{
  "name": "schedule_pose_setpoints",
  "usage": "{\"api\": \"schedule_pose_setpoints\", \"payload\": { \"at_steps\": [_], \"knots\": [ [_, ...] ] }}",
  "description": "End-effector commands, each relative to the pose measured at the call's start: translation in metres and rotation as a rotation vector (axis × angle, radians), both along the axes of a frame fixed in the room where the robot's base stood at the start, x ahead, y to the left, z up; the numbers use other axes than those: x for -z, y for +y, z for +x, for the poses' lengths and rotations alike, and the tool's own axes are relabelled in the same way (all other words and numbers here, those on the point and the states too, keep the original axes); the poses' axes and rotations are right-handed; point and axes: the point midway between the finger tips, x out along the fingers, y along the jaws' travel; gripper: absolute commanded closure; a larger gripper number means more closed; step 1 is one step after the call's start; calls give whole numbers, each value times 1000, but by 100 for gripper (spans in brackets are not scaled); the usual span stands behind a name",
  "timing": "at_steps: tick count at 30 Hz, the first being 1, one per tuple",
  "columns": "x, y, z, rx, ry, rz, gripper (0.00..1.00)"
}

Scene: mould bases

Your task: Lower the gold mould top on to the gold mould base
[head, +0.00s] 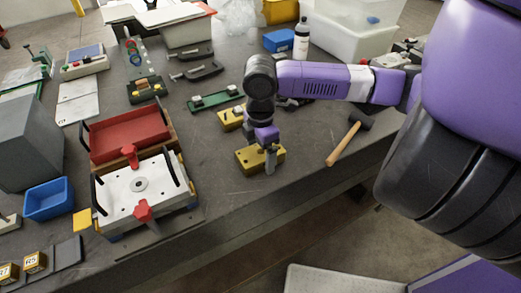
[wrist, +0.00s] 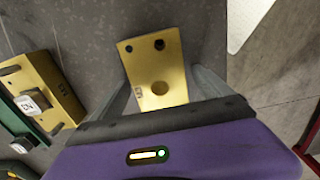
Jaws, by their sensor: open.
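A gold plate (head: 249,163) lies near the front edge of the bench, right under my gripper (head: 266,165). In the wrist view this gold plate (wrist: 155,60) shows a large round hole, two small dark holes and a small mark. My gripper is open, with a grey finger on each side of the plate; I cannot tell whether they touch it. A second gold block (head: 231,118) stands just behind, partly hidden by my arm. The wrist view shows this second block (wrist: 48,80) at the left, with marked labels. I cannot tell for sure which is top and which is base.
A green strip (head: 215,99) lies behind the second gold block. A hammer (head: 345,143) lies to the right. A red and white mould with black handles (head: 140,185) stands at the left, near a blue bin (head: 48,199). The bench between it and the gold plate is clear.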

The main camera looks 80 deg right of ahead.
Motion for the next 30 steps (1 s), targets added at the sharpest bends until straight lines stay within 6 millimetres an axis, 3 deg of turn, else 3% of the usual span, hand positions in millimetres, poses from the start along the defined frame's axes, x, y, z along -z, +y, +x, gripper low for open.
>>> {"api": "schedule_pose_setpoints", "payload": {
  "at_steps": [2, 15, 30],
  "knots": [
    [0, 0, 0, 0, 0, 0, 13],
    [0, 0, 0, 0, -1, 1, 99],
    [-11, 0, 1, 0, -2, -1, 100]
  ]
}}
